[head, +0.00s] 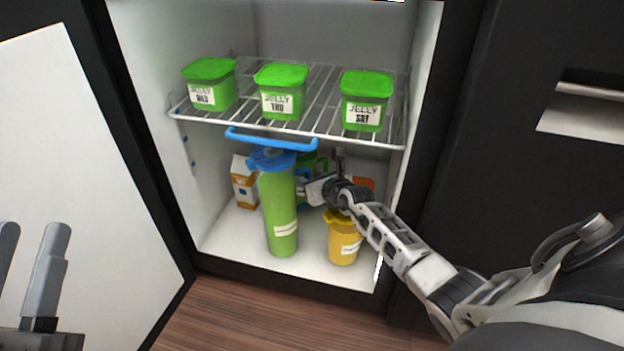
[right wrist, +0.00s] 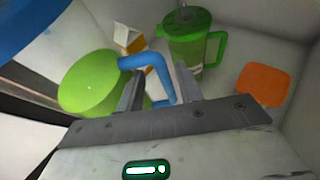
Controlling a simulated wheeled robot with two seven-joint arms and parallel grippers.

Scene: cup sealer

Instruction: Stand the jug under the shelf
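The tall light-green jug (head: 278,212) with a blue lid (head: 272,158) appears upright at the front of the fridge's lower compartment, its lid just below the shelf's front edge. The wire shelf (head: 325,128) spans the fridge above it. My right gripper (head: 318,190) reaches under the shelf, just right of the jug. In the right wrist view its fingers (right wrist: 160,85) stand apart, one on each side of the blue handle (right wrist: 152,62) beside the green body (right wrist: 88,85). Finger contact with the handle is unclear. My left gripper (head: 33,228) is open and empty, outside the fridge.
Three green jelly tubs (head: 282,92) stand on the shelf, with a blue bar (head: 270,138) at its front. A yellow container (head: 343,242) stands right of the jug. An orange-white carton (head: 243,182), another green jug (right wrist: 190,45) and an orange item (right wrist: 264,85) are behind.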

